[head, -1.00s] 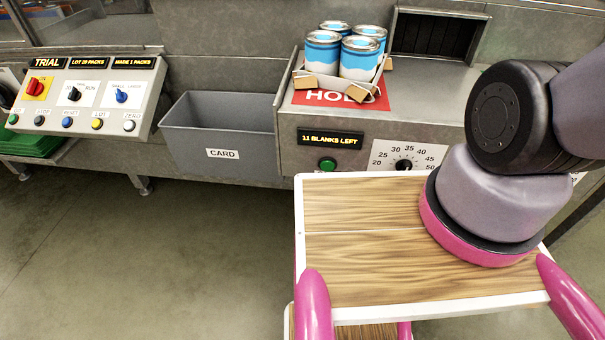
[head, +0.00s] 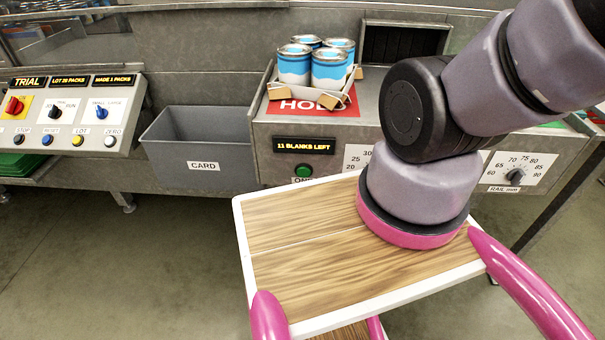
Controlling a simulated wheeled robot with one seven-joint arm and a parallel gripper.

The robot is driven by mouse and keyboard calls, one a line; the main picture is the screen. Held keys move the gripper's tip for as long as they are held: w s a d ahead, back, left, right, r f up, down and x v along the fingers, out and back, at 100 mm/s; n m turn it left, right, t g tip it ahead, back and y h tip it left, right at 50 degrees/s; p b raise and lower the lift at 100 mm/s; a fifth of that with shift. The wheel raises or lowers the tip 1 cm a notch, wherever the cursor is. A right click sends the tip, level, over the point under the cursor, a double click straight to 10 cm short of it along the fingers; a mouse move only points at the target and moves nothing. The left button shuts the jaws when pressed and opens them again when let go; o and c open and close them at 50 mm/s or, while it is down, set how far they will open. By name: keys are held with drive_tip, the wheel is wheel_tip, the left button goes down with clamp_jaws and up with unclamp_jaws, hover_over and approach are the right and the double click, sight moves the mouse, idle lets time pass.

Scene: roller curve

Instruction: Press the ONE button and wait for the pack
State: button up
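The green ONE button (head: 303,172) is on the front of the grey machine, under a display (head: 303,146) reading "11 BLANKS LEFT". Its label below is partly hidden by the wooden top of my base. A pack of several blue and white cans (head: 329,70) in an open card tray stands on the red HOLD mat (head: 283,106), by a dark opening (head: 399,42). My arm crosses the right of the head view, and my gripper is not in view.
A grey CARD bin (head: 206,183) stands left of the machine. A control panel (head: 76,110) at far left shows TRIAL and "MADE 1 PACKS". A RAIL MM dial (head: 514,176) is at right. Floor at lower left is clear.

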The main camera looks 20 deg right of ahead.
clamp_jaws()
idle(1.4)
